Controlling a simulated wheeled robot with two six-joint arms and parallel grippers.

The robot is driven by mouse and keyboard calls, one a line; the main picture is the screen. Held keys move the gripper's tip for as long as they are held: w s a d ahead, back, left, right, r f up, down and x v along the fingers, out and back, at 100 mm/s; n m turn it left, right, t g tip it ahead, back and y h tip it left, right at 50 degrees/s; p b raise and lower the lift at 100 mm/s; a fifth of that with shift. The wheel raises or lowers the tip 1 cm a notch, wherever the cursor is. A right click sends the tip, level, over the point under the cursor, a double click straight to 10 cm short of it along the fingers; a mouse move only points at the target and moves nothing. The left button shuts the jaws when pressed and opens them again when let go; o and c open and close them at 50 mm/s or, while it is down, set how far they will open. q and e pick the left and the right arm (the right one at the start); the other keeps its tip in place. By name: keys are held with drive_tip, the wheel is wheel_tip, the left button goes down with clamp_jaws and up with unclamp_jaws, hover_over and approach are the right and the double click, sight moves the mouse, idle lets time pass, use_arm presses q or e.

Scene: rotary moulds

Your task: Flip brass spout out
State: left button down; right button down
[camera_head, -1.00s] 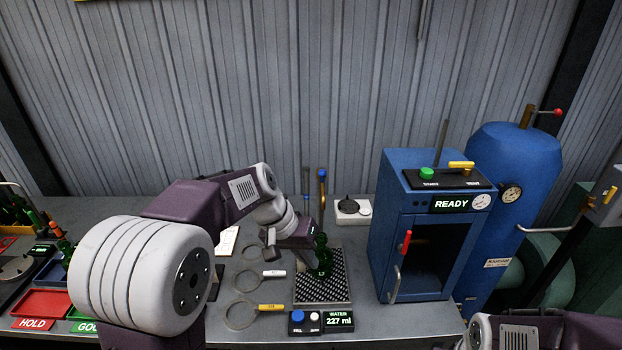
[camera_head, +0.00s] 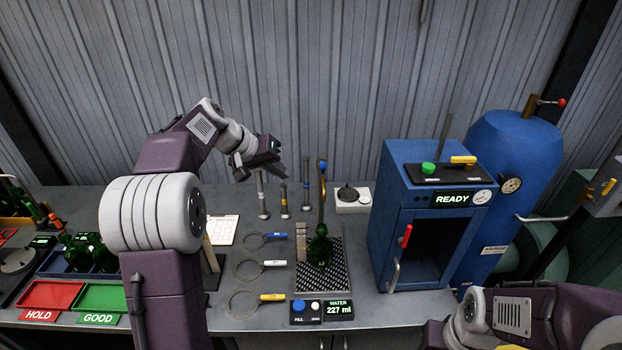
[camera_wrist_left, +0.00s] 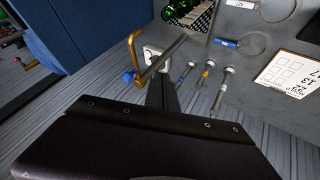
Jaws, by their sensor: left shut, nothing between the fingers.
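The brass spout (camera_head: 322,190), with a blue knob at its top, stands upright behind the green bottle (camera_head: 319,250) in the head view. The bottle stands upright on a perforated drip tray (camera_head: 339,284). In the left wrist view the bent brass spout (camera_wrist_left: 135,46) with its blue knob shows beside my fingers; I cannot tell whether they touch. My left gripper (camera_head: 284,172) is shut and empty, above the back of the bench and left of the spout. My right arm shows at the lower right, but its fingertips are out of view.
A water panel (camera_head: 339,309) reads 227 ml in front of the tray. Several ring tools (camera_head: 246,269) lie to its left. Metal rods (camera_head: 283,199) stand behind. A blue oven (camera_head: 400,255) reading READY is at right. Red and green trays (camera_head: 45,294) are at left.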

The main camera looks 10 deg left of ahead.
sight(323, 176)
use_arm(q)
drive_tip(key=w+d+f+p, duration=0.3)
drive_tip(key=w+d+f, duration=0.2)
drive_tip(key=d, duration=0.1)
drive_tip(key=shift+d+p, duration=0.3)
drive_tip(key=shift+d, duration=0.1)
drive_tip(key=shift+w, duration=0.1)
